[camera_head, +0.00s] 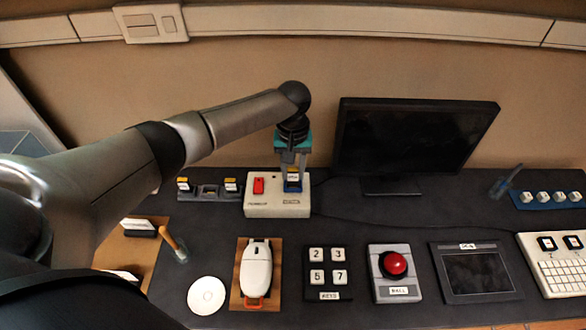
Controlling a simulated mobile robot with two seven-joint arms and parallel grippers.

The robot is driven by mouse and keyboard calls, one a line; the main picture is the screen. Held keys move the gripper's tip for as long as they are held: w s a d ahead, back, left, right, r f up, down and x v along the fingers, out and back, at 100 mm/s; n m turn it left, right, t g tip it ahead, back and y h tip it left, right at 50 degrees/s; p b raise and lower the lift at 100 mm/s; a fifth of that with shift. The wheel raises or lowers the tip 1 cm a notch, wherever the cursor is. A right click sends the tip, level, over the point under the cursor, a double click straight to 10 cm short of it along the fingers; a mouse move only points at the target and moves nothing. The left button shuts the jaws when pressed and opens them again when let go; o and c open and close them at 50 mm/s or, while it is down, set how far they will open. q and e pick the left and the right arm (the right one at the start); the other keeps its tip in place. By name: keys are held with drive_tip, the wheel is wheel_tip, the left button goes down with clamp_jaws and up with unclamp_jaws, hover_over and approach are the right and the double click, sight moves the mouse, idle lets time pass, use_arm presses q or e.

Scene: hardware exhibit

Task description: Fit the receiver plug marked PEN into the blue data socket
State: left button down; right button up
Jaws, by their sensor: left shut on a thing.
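My left gripper (292,168) points down over the right part of a white box (262,208) that carries a red switch. It is shut on a small plug (293,176) with a pale top label too small to read. A blue part (293,186) shows right below the label, between and under the fingertips. I cannot tell whether this blue is the socket or part of the plug, nor whether the plug is seated or just above the box. My right gripper is not in view.
Left of the box, a dark rack (209,191) holds two yellow-topped plugs with an empty-looking middle place. A black monitor (415,137) stands behind right. In front are a white mouse (257,268), number keys (327,267), a red ball (393,264) and a tablet (477,272).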

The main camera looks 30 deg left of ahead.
use_arm(q)
drive_tip(key=shift+f, duration=0.65)
unclamp_jaws()
idle(0.9)
drive_tip(key=shift+r, duration=0.15)
drive_tip(key=shift+r+p, duration=3.45)
drive_tip(key=shift+p, duration=0.65)
drive_tip(key=shift+f, duration=0.1)
